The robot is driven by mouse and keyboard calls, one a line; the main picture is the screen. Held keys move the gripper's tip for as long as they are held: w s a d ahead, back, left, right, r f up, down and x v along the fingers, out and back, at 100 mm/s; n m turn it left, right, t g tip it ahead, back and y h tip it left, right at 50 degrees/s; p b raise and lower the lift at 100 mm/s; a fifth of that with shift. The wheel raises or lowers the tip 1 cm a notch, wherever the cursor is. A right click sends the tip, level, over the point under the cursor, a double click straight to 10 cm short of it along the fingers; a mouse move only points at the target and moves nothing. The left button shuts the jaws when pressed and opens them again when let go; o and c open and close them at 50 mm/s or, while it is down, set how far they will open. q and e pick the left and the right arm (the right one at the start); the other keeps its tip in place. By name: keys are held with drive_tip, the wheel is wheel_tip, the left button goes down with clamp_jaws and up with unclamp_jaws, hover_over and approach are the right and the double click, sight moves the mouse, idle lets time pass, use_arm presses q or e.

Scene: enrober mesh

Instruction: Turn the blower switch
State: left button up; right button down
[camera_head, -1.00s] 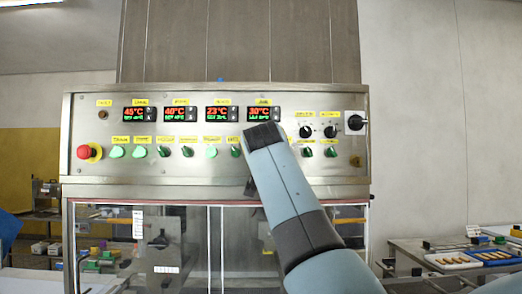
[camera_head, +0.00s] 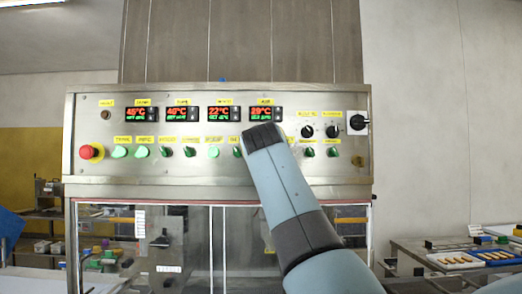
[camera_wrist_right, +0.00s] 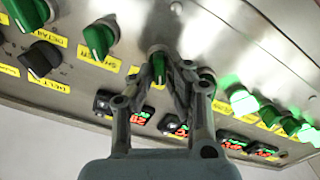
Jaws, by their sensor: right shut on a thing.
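The steel control panel (camera_head: 225,178) faces me in the head view, with a row of green switches along its lower part. My right arm reaches up to the panel there and hides its own gripper and the switch behind it. In the right wrist view my right gripper (camera_wrist_right: 163,85) is shut on a dark green switch knob (camera_wrist_right: 158,66), its fingers on either side. The label of this knob cannot be read. Another green knob (camera_wrist_right: 97,40) stands apart to the left, and a lit green one (camera_wrist_right: 241,101) to the right. My left gripper is out of view.
A red emergency button (camera_head: 87,152) is at the panel's left end. Black knobs (camera_head: 332,131) and a black main switch (camera_head: 357,122) are at the right. Temperature displays (camera_head: 142,114) run along the top. A side table (camera_head: 420,250) with trays stands at the right.

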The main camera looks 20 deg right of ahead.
sight(260, 112)
drive_tip(key=shift+r, duration=0.15)
idle(0.4)
drive_tip(key=c, duration=1.6)
unclamp_jaws()
drive_tip(key=shift+o, duration=1.2)
drive_tip(key=shift+w, duration=0.15)
wheel_tip(260, 112, up, 10)
drive_tip(key=shift+f, duration=0.15)
